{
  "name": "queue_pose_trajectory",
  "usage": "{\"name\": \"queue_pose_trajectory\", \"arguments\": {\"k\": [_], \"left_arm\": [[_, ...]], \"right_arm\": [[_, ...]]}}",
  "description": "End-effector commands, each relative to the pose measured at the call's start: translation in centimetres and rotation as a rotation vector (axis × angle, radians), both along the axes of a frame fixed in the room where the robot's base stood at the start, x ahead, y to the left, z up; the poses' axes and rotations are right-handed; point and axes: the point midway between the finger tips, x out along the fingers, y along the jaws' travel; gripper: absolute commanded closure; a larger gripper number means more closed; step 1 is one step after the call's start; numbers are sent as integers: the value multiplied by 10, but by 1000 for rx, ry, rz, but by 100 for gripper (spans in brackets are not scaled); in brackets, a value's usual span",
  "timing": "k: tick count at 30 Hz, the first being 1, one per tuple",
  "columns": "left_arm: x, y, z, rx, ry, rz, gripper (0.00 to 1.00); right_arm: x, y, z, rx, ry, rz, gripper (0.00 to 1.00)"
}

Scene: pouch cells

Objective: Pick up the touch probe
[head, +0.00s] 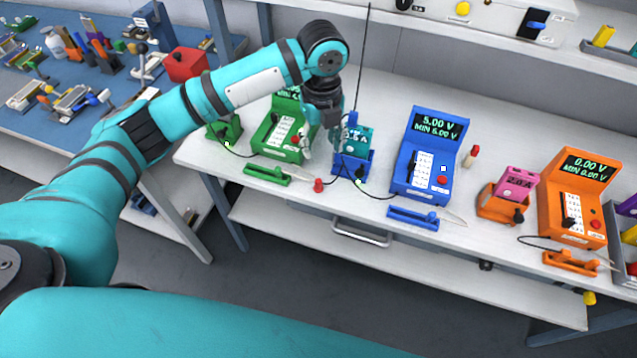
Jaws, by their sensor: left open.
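Three pen-like touch probes with pale tips lie in low holders along the bench front. One is in the green holder (267,175), one in the blue holder (413,217), one in the orange holder (570,262). My left gripper (316,138) points down between the green meter (268,148) and a teal pouch cell (357,140) in a blue stand (350,171). It is open, above and behind the green holder and apart from it. Its fingers are small and partly merge with the things behind them. My right gripper is out of the picture.
The blue meter (408,170) reads 5.00 V and the orange meter (560,205) reads 0.00 V. A pink cell (516,184) stands in an orange stand. A red-capped piece (318,185) stands near the front edge. Thin black cables run to the stands. A shelf overhangs the back.

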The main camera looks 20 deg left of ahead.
Motion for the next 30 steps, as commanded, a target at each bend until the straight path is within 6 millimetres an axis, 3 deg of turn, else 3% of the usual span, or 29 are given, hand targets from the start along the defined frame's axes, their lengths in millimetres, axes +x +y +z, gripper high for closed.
{"name": "queue_pose_trajectory", "arguments": {"k": [9,19,30], "left_arm": [[-1,0,-67,-1,2,3,52],[-1,2,-95,-1,-1,3,52],[-3,7,-140,-1,-4,3,52]], "right_arm": [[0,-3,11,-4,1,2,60],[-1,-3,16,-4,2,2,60],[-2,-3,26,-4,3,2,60]]}}
